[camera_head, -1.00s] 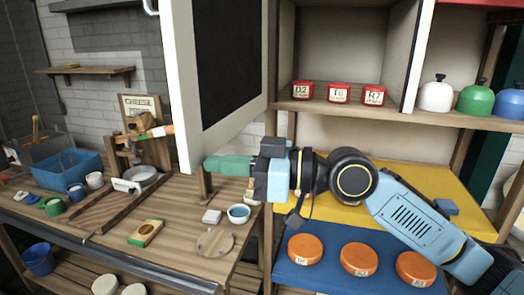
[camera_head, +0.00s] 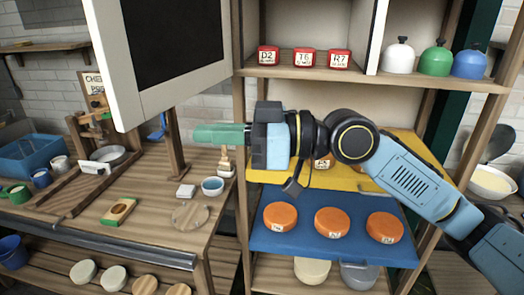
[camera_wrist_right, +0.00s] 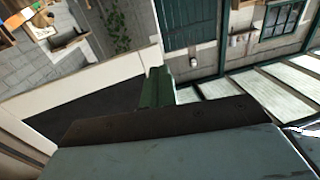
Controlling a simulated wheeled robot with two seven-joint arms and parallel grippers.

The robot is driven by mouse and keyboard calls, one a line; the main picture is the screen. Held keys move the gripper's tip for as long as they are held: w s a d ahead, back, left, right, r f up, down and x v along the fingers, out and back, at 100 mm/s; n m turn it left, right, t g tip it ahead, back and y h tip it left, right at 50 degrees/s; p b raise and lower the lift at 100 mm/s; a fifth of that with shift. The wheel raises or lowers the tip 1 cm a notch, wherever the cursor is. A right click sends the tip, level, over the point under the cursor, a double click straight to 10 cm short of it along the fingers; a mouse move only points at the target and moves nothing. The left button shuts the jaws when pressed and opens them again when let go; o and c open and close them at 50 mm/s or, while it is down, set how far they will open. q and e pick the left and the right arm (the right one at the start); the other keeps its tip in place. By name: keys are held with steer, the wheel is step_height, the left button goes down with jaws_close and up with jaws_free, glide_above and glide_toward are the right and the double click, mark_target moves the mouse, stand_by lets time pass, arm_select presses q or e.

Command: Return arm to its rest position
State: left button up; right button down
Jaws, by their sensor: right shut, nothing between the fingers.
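My right arm comes in from the lower right in the head view and reaches left across the front of the shelf. My right gripper (camera_head: 222,134) has green fingers that are shut with nothing between them. It points left, in the air above the wooden workbench (camera_head: 150,200) and in front of the shelf unit. In the right wrist view the green fingers (camera_wrist_right: 157,88) also show close together and empty. My left gripper is not in view.
A cabinet door (camera_head: 120,95) with a black panel stands open, upper left. Red labelled boxes (camera_head: 303,58) and domed lids (camera_head: 436,60) stand on the upper shelf. Orange cheese wheels (camera_head: 332,221) lie on the blue shelf (camera_head: 300,247) below the arm. A small bowl (camera_head: 212,186) sits on the workbench.

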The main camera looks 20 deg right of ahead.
steer(key=s+d+b, duration=0.2)
steer(key=s+d, duration=0.2)
steer(key=d, duration=0.1)
steer(key=shift+s, duration=0.25)
